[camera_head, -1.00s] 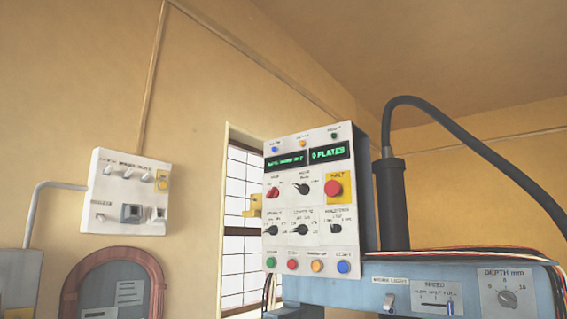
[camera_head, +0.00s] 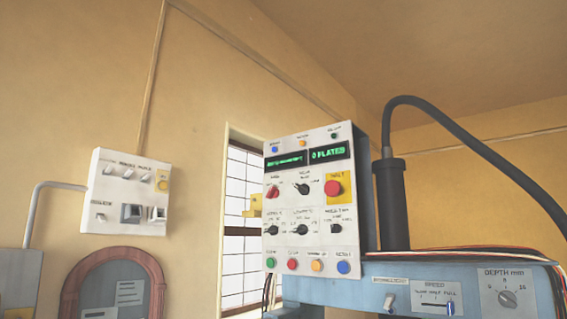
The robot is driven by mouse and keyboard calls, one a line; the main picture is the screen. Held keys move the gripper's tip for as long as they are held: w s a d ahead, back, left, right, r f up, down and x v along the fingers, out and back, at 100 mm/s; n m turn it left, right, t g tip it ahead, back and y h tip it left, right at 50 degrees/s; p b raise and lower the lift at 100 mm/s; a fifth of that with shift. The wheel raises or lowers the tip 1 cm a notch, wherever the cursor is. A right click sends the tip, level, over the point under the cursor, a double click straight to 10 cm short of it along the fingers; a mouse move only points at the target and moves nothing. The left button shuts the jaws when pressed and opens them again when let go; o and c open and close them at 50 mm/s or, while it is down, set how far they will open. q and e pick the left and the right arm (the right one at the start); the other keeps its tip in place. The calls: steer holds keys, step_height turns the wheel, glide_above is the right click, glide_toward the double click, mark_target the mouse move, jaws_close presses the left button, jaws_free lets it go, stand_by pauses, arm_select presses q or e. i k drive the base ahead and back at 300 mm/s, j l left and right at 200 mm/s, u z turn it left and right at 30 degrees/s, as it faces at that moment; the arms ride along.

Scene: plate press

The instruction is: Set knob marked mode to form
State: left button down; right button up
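A white control panel (camera_head: 311,215) stands upright in the middle of the view. Its upper row has a red knob (camera_head: 272,192) and a black knob (camera_head: 303,188). Below are three more black knobs: a left one (camera_head: 270,231), a middle one (camera_head: 300,230) and a right one (camera_head: 336,228). The labels over them are too small and blurred for me to tell surely which knob is marked mode, or its setting. The right green display (camera_head: 328,153) reads 0 PLATES; the left display (camera_head: 286,160) is unreadable. Neither gripper shows.
A red stop button on yellow (camera_head: 333,188) and several coloured push buttons (camera_head: 292,265) share the panel. A blue machine housing (camera_head: 415,289) with speed slider and depth knob (camera_head: 507,298) lies right. A white switch box (camera_head: 127,192) hangs on the left wall. A thick black hose (camera_head: 470,145) arches at right.

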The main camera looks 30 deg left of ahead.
mark_target(304, 189)
steer(key=u, duration=0.85)
steer(key=i+j, duration=0.1)
steer(key=i, duration=0.25)
